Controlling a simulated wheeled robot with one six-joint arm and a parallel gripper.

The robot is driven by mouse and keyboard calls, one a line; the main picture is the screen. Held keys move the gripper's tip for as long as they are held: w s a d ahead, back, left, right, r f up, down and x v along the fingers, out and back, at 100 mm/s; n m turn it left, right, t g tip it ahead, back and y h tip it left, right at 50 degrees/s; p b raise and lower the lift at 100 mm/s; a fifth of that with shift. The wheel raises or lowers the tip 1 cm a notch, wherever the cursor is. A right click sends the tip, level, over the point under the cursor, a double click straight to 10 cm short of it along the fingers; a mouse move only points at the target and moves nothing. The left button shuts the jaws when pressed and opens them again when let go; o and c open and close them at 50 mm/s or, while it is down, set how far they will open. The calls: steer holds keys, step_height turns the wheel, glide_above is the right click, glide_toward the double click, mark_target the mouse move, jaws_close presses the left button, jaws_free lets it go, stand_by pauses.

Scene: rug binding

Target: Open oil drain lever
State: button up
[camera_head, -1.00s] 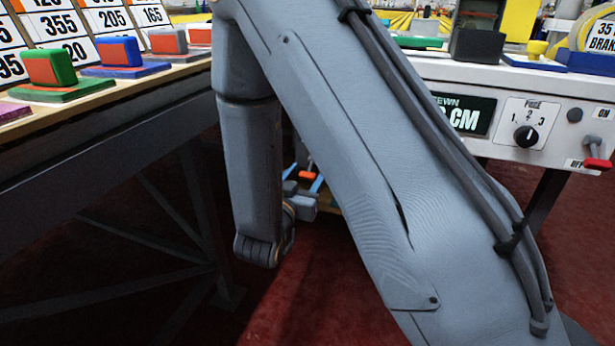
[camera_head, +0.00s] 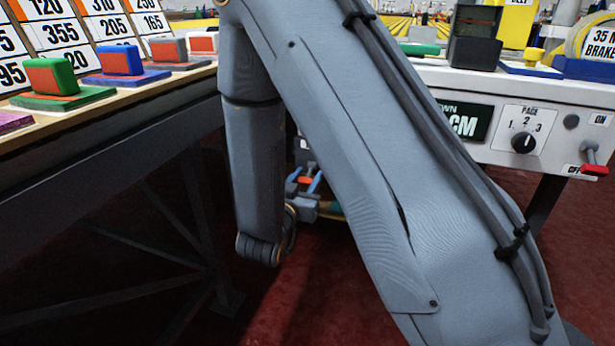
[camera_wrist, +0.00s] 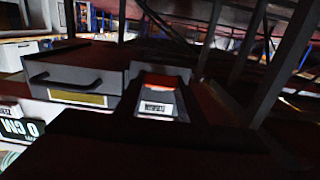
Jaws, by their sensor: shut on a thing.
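In the head view my gripper (camera_head: 306,181) shows small and low, partly hidden behind my forearm. Its blue fingers are on either side of a small orange-red piece, which I take to be the oil drain lever (camera_head: 304,180). My gripper is shut on it. In the wrist view a red piece with a white label (camera_wrist: 158,106) sits in the middle within a grey surround. The lettering is too small to read. The lever's base and pivot are hidden, so I cannot tell how far it is turned.
A white machine table (camera_head: 470,82) with a pace knob (camera_head: 523,143) and a red switch (camera_head: 594,170) is at right. A bench (camera_head: 150,90) with coloured blocks is at left. The wrist view shows a grey drawer (camera_wrist: 75,75) with a dark handle and dark legs at right.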

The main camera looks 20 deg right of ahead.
mark_target(310, 169)
steer(key=shift+s+a+r+g+y+p, duration=0.15)
steer(key=shift+r+g+y+p, duration=0.55)
steer(key=shift+p, duration=2.4)
steer(key=g+y+p, duration=0.1)
steer(key=p, duration=0.4)
steer(key=r+g+y+p, duration=0.1)
steer(key=g+p, duration=0.1)
steer(key=p, duration=0.4)
steer(key=shift+r+g, duration=0.25)
steer(key=shift+g, duration=0.05)
steer(key=g+y+p, duration=0.1)
steer(key=p, duration=0.3)
steer(key=r+g+p, duration=0.1)
steer(key=p, duration=0.3)
steer(key=g+y+p, duration=0.1)
steer(key=p, duration=0.3)
steer(key=shift+w+d+r+y+p, duration=0.2)
steer(key=shift+w+d+y+p, duration=0.05)
steer(key=shift+y+p, duration=0.05)
steer(key=shift+g+p, duration=0.4)
steer(key=shift+p, duration=0.65)
steer(key=shift+w+g+y+p, duration=0.25)
steer(key=shift+g+y+p, duration=0.25)
steer(key=shift+p, duration=0.95)
steer(key=o, duration=1.1)
steer(key=shift+c, duration=0.2)
steer(key=v, duration=0.7)
steer(key=shift+s+r, duration=0.25)
steer(key=shift+r, duration=0.1)
